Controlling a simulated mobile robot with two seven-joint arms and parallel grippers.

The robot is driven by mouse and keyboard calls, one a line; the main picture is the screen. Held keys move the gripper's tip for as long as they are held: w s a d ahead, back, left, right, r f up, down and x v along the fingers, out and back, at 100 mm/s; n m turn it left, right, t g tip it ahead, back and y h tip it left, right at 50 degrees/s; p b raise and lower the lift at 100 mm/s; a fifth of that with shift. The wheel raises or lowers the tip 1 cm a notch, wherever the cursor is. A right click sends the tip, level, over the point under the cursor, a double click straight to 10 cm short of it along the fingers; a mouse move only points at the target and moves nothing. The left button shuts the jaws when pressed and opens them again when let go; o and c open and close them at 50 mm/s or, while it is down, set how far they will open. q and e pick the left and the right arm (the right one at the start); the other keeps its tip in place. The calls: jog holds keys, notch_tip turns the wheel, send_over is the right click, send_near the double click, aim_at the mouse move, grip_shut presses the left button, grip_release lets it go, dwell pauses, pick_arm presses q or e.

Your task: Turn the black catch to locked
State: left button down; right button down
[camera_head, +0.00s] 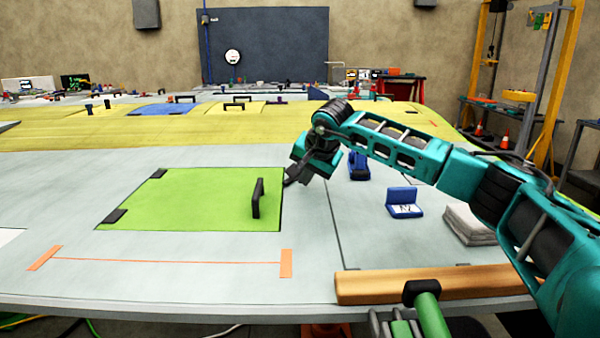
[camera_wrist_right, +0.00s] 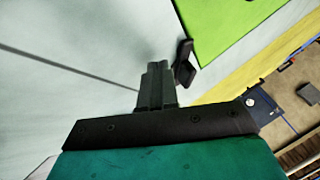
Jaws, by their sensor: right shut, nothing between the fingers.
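The black catch (camera_wrist_right: 184,64) shows in the right wrist view as a small dark bar just off the edge of the green panel. The panel (camera_head: 180,195) lies flat in the grey wing skin, with a black handle (camera_head: 258,198) near its right edge. My right gripper (camera_head: 291,180) is at that right edge, pointing down. In the right wrist view its fingers (camera_wrist_right: 158,75) are shut and empty, close beside the catch. I cannot tell whether they touch it. In the head view the gripper and catch run together as dark shapes. My left gripper is out of view.
A blue item (camera_head: 359,166), a blue stand with a white card (camera_head: 404,202) and folded grey cloths (camera_head: 470,225) lie right of the panel. A wooden bar (camera_head: 440,283) runs along the front edge.

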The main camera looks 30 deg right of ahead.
jog(key=shift+w+a, duration=0.4)
jog(key=shift+w, duration=0.4)
